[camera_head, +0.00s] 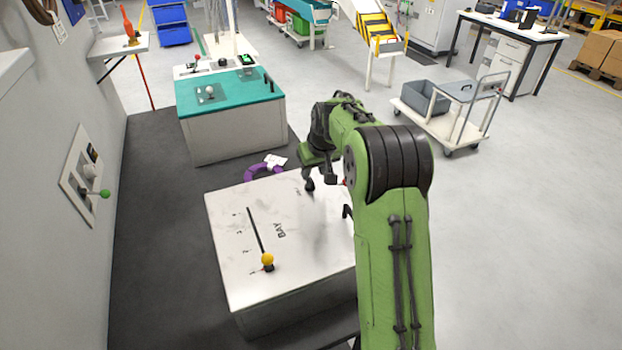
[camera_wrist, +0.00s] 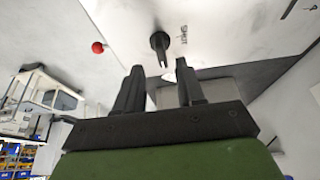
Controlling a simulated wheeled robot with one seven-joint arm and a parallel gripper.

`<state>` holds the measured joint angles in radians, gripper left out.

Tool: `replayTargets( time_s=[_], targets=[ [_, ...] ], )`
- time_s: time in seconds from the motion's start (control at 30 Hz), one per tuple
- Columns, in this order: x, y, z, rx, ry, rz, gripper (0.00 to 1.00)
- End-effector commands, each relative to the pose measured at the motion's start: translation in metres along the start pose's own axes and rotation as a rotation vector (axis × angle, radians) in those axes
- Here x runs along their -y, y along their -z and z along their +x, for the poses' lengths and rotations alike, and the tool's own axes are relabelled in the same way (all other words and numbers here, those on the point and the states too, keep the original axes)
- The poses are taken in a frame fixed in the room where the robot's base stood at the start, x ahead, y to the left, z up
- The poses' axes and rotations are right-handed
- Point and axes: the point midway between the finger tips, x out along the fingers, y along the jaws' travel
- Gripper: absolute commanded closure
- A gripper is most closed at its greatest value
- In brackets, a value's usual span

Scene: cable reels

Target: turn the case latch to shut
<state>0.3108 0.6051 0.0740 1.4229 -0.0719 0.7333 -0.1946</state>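In the wrist view a black upright knob (camera_wrist: 160,44), which looks like the case latch, stands out from a pale panel (camera_wrist: 120,22). The word SHUT is printed beside it. My gripper (camera_wrist: 157,70) is open, with its two dark fingers apart. The knob's end shows in line with the gap between the fingertips; I cannot tell whether it touches either finger. In the head view my gripper (camera_head: 309,184) is low over the far right part of the white-topped case (camera_head: 235,275), and my arm hides the case's right side.
A red ball knob (camera_wrist: 97,47) is beside the latch in the wrist view. On the case top are a slot, BAY lettering and a yellow knob (camera_head: 267,259). A purple ring (camera_head: 262,171) lies behind it. A teal-topped bench (camera_head: 235,98) stands farther back; a wall lever (camera_head: 104,193) is at left.

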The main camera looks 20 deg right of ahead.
Motion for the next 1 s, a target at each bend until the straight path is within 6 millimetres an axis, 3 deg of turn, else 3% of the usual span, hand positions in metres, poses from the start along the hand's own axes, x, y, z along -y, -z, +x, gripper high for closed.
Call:
replayTargets(
  time_s=[0.1, 0.2, 0.53, 0.57, 0.8, 1.0],
  targets=[
    [0.001, -0.001, 0.027, 0.003, 0.002, -0.002, 0.62],
    [0.001, 0.000, 0.041, 0.002, 0.002, -0.001, 0.62],
    [0.001, 0.001, 0.049, -0.002, 0.000, -0.001, 0.62],
    [0.001, 0.001, 0.049, -0.002, 0.000, -0.001, 0.63],
    [0.001, 0.000, 0.049, -0.001, 0.001, -0.001, 1.00],
    [0.001, 0.000, 0.049, 0.000, 0.001, -0.001, 1.00]
  ],
)
